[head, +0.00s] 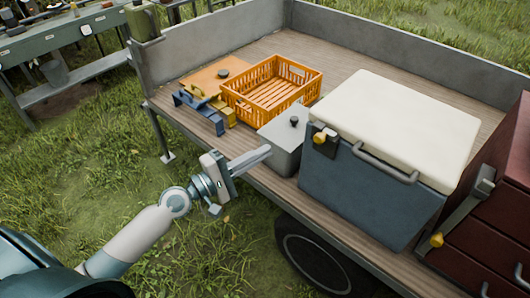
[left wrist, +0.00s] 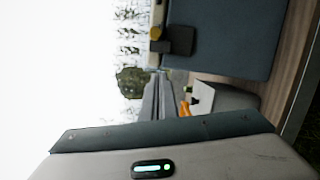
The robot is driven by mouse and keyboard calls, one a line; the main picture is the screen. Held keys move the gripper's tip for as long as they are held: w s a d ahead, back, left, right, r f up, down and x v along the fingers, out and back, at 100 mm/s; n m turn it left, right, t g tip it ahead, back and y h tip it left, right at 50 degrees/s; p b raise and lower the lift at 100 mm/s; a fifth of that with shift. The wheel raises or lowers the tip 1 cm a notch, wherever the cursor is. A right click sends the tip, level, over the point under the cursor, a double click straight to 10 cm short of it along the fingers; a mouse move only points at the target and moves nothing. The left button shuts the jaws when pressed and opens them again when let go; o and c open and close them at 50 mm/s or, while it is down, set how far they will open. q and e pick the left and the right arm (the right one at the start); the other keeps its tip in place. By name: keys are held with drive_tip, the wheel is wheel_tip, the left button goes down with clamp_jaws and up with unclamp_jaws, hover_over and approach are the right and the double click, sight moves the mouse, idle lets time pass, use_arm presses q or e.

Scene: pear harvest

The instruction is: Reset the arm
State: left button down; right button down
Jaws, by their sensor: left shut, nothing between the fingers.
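My left gripper (head: 250,160) is in the head view, in front of the trailer's near edge, beside the small grey box. Its fingers are together with nothing between them and point right. In the left wrist view the closed fingers (left wrist: 158,100) show as a narrow grey shape near the middle, with the trailer's load beyond them. My left arm reaches in from the lower left. My right gripper is not in view.
The trailer bed (head: 344,60) holds an empty orange crate (head: 272,88), a small grey box (head: 287,140), a large cooler with a white lid (head: 400,110) and a dark red cabinet (head: 500,190). A workbench (head: 60,45) stands at the upper left. Open grass (head: 90,170) lies left of the arm.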

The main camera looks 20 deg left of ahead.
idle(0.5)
use_arm(q)
drive_tip(key=s+a+f+m+g+y, duration=0.2)
drive_tip(key=s+f+m+y, duration=0.15)
drive_tip(key=f, duration=1.45)
drive_tip(key=s+a+f+m+g+y, duration=0.2)
drive_tip(key=a+f+m+y, duration=0.15)
drive_tip(key=f, duration=1.45)
drive_tip(key=s+d+f+m+g, duration=0.3)
drive_tip(key=s+d+f+m, duration=0.1)
drive_tip(key=s+f, duration=0.8)
drive_tip(key=s+d+f+m+g+y, duration=0.1)
drive_tip(key=s+d+f+m+g, duration=0.2)
drive_tip(key=s+f, duration=1)
drive_tip(key=s+d+m, duration=0.1)
drive_tip(key=m, duration=0.1)
drive_tip(key=shift+s+d+m+y, duration=0.3)
drive_tip(key=shift+m, duration=0.1)
